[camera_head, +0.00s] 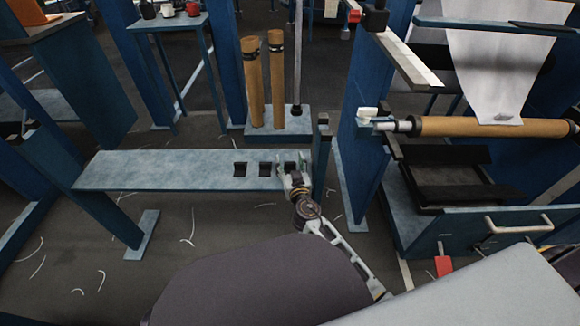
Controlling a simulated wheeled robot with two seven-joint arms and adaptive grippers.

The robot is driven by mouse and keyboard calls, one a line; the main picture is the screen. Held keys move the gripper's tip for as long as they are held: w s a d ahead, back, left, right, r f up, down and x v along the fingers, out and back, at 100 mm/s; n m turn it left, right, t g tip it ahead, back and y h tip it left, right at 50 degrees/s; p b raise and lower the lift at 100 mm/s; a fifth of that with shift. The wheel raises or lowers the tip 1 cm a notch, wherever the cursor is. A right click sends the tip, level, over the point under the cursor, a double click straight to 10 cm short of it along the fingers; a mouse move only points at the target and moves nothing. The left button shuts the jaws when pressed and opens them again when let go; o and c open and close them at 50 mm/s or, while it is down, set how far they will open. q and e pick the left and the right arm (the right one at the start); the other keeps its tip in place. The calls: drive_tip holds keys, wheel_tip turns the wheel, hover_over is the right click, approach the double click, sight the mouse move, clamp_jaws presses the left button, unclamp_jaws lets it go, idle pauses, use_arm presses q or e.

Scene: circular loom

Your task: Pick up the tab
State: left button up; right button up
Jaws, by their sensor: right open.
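My right gripper (290,163) is open at the right end of a blue-grey bench (150,170). Its fingers are over or beside a small dark piece there, which they partly hide. Two similar small black pieces, one further left (240,169) and one nearer the gripper (265,169), sit in a row along the bench top. I cannot tell for sure which piece is the tab, or whether the fingers touch the one between them. My left gripper is not in view.
A blue post (321,160) stands just right of the gripper. Behind the bench, two brown rolls (252,85) stand on a low block (280,122). At right, a machine carries a horizontal brown roll (490,127). The bench's left part is clear.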

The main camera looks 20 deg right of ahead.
sight(290, 163)
drive_tip(key=c, duration=0.9)
drive_tip(key=shift+o, duration=0.2)
drive_tip(key=shift+r, duration=0.15)
drive_tip(key=shift+r+p, duration=0.3)
drive_tip(key=shift+r, duration=0.1)
wheel_tip(290, 163, up, 7)
drive_tip(key=p, duration=0.3)
drive_tip(key=shift+p, duration=0.4)
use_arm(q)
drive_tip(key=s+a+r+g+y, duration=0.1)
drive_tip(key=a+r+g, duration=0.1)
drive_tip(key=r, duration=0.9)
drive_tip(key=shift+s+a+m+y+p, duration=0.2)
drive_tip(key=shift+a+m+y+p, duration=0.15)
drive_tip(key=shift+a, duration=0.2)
use_arm(e)
drive_tip(key=shift+r, duration=0.95)
drive_tip(key=shift+o, duration=0.3)
